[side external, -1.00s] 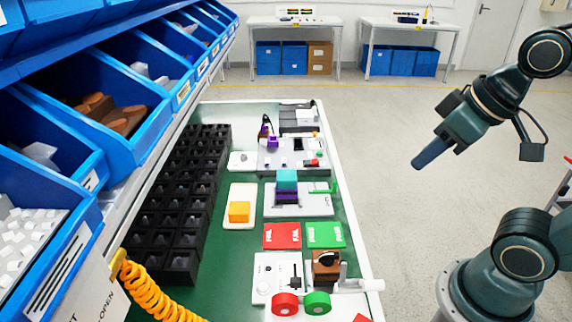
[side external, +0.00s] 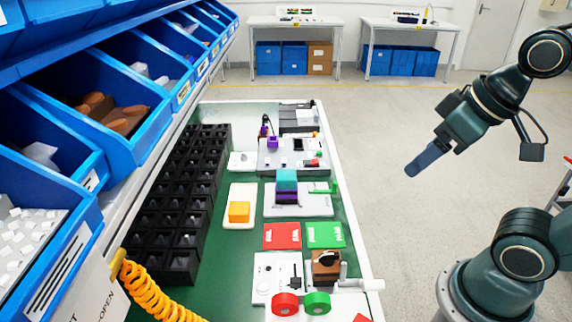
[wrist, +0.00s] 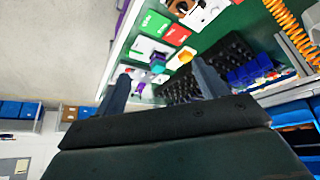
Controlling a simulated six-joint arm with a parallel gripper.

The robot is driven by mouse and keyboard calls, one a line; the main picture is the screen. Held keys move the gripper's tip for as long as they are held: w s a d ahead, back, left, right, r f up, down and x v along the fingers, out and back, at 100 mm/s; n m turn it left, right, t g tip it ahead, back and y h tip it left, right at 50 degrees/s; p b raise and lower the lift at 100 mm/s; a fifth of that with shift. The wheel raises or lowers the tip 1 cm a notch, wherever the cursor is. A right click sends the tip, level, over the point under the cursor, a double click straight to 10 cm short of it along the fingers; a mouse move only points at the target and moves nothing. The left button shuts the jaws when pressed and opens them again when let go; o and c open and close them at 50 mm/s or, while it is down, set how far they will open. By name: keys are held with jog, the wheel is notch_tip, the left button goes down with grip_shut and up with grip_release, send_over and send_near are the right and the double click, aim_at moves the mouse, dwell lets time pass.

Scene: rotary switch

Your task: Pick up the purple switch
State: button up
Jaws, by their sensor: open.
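My gripper (side external: 428,158) hangs in the air to the right of the green bench, above the floor, empty. In the wrist view its two fingers stand wide apart, with the space between the fingertips (wrist: 160,70) empty. A small purple piece with a dark upper part (side external: 265,128) stands near the back of the bench. A purple block (side external: 272,142) sits on the grey fixture just in front of it. I cannot tell which of them is the switch. A teal-and-purple block (side external: 287,185) sits on another grey fixture; it also shows in the wrist view (wrist: 157,64).
Black bins (side external: 180,220) line the bench's left side, below blue bins (side external: 120,110). A yellow block (side external: 239,211), red card (side external: 282,236), green card (side external: 326,234) and brown block with a black knob (side external: 326,264) lie nearer. The air between gripper and bench is clear.

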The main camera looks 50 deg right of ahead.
jog(key=shift+o, duration=0.8)
jog(key=shift+w, duration=0.1)
jog(key=w+d+f+n+g+y, duration=0.15)
jog(key=w+f+n, duration=0.25)
jog(key=w, duration=0.6)
jog(key=w+d+f+n+y, duration=0.1)
jog(key=w+f+n+y, duration=0.25)
jog(key=w, duration=0.65)
jog(key=w+d+f+t+y, duration=0.2)
jog(key=w+d+f, duration=0.2)
jog(key=d+f, duration=0.2)
jog(key=w+d+f+n+t+y, duration=0.1)
jog(key=w+d+f+t+y, duration=0.1)
jog(key=d+f, duration=0.3)
jog(key=shift+w+d+f+t+y, duration=0.35)
jog(key=shift+w+f+t, duration=0.45)
jog(key=shift+f, duration=1.45)
